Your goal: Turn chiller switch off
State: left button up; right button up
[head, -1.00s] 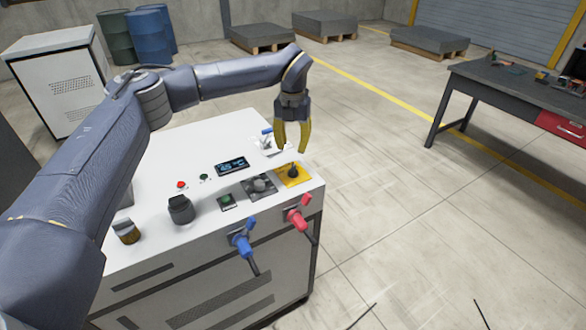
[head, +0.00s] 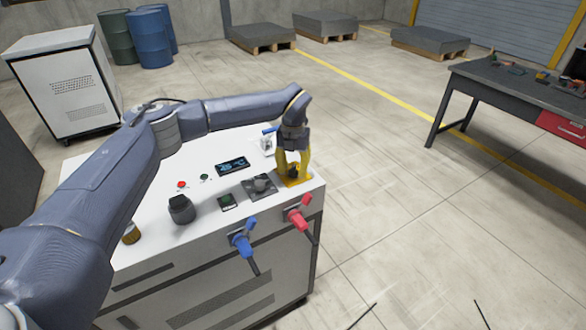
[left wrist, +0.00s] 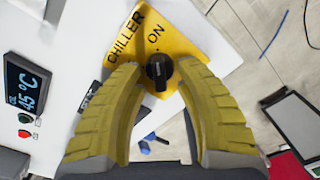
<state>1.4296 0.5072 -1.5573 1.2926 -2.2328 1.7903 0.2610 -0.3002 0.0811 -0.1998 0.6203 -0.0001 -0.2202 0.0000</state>
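The chiller switch is a black rotary knob (left wrist: 159,70) on a yellow plate (left wrist: 187,42) marked CHILLER and ON. In the head view the plate (head: 297,183) lies at the right corner of the white cabinet top (head: 215,140). My left gripper (head: 292,168) points down over it with yellow fingers apart. In the left wrist view the fingertips of my left gripper (left wrist: 159,76) stand on either side of the knob, with gaps showing, so it is open. The knob's pointer is too small to read surely. My right gripper is not in view.
Close to the plate are a grey knob (head: 261,184), a blue-handled part (head: 268,140) and a display (head: 232,166). Blue (head: 243,242) and red (head: 299,213) valve handles stick out of the cabinet front. The floor to the right is clear up to a workbench (head: 500,90).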

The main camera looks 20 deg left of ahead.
pick_arm(q)
grip_shut()
dwell(0.5)
jog(key=n, duration=0.4)
jog(key=shift+d, duration=0.1)
jog(key=n, duration=0.4)
jog(key=shift+d+n, duration=0.1)
jog(key=shift+n, duration=0.3)
jog(key=n, duration=0.4)
jog(key=shift+w, duration=0.15)
jog(key=shift+w+d+n, duration=0.1)
jog(key=shift+n, duration=2.4)
